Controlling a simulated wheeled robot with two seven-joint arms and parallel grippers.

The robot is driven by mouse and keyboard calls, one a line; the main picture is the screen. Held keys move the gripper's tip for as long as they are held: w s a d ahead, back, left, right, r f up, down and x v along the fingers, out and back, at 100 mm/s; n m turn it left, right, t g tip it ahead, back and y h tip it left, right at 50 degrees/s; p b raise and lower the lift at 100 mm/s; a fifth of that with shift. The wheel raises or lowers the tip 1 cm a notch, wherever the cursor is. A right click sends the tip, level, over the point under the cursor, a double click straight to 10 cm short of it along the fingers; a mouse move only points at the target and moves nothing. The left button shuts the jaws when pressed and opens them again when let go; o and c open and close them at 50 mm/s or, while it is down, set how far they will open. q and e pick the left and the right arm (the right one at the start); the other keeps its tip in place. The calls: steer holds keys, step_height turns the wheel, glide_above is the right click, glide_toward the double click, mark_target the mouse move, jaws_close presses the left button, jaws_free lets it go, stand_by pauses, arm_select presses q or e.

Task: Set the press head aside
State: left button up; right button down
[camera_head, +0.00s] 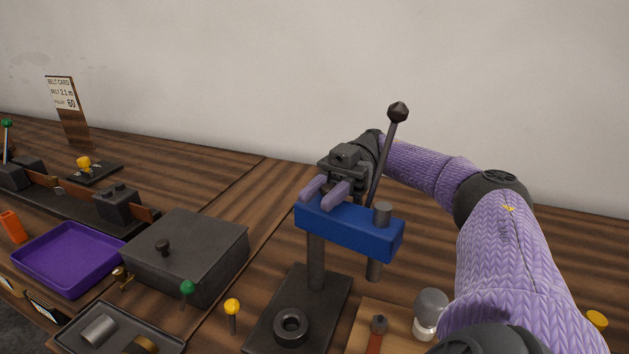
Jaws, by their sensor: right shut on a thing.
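The press head (349,228) is a blue block at the top of an upright grey column (316,262). A long lever with a dark knob (397,112) rises beside the block, and a short grey ram sticks out above and below its right end. The press base (300,308) is a dark plate with a round ring on it. My right gripper (325,193) reaches in from the right, its purple fingers shut at the left end of the blue head. The exact grip is partly hidden. My left gripper is not in view.
A dark lidded box (187,252), a purple tray (68,257) and a grey parts tray (118,330) stand to the left. A yellow-topped pin (232,310) stands left of the base. A bulb-like item (430,312) is right. Bare wood lies behind the box.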

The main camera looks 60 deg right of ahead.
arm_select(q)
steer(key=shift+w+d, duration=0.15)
arm_select(e)
steer(key=shift+c, duration=2.3)
jaws_free()
steer(key=shift+r, duration=0.15)
arm_select(q)
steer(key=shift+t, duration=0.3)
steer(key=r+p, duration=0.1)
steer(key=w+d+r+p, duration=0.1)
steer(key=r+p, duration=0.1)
steer(key=p, duration=0.1)
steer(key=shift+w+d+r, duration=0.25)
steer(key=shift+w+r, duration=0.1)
arm_select(e)
step_height(320, 180, up, 10)
steer(key=shift+c, duration=0.3)
